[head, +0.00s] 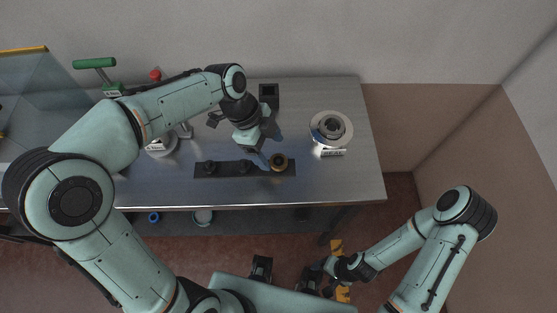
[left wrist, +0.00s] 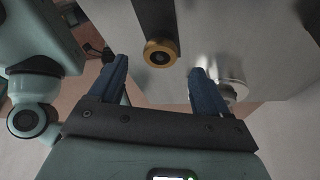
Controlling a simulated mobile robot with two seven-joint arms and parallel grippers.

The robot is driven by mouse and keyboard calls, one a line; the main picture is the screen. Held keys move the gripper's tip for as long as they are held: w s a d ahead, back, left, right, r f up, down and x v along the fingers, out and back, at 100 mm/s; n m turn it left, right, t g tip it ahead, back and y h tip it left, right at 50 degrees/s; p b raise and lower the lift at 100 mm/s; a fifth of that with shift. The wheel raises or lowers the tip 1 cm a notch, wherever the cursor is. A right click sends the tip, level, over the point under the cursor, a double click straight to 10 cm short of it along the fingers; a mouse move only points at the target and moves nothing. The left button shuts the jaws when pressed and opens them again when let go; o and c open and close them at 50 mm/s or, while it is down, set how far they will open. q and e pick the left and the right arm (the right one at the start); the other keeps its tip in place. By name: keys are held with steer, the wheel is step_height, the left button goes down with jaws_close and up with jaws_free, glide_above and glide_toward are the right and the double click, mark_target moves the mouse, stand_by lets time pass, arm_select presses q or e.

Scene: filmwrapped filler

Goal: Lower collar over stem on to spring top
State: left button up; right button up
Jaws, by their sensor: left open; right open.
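A brass-coloured ring with a dark centre, which looks like the collar (head: 278,162), sits at the right end of a dark strip on the steel bench. In the left wrist view the collar (left wrist: 160,52) lies beyond and between the blue fingertips, apart from both. A round silver fixture (head: 344,128) with a dark middle part stands to the right; stem and spring cannot be told apart there. My right gripper (head: 328,268) is low, off the bench, and holds nothing visible.
The dark strip (head: 225,169) carries several dark knobs left of the collar. A small black block (head: 269,91) lies at the back edge. A green-handled tool (head: 96,63) and a red knob (head: 155,74) stand at the left.

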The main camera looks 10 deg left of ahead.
mark_target(278, 161)
arm_select(q)
steer(key=shift+x, duration=1.95)
steer(key=c, duration=1.2)
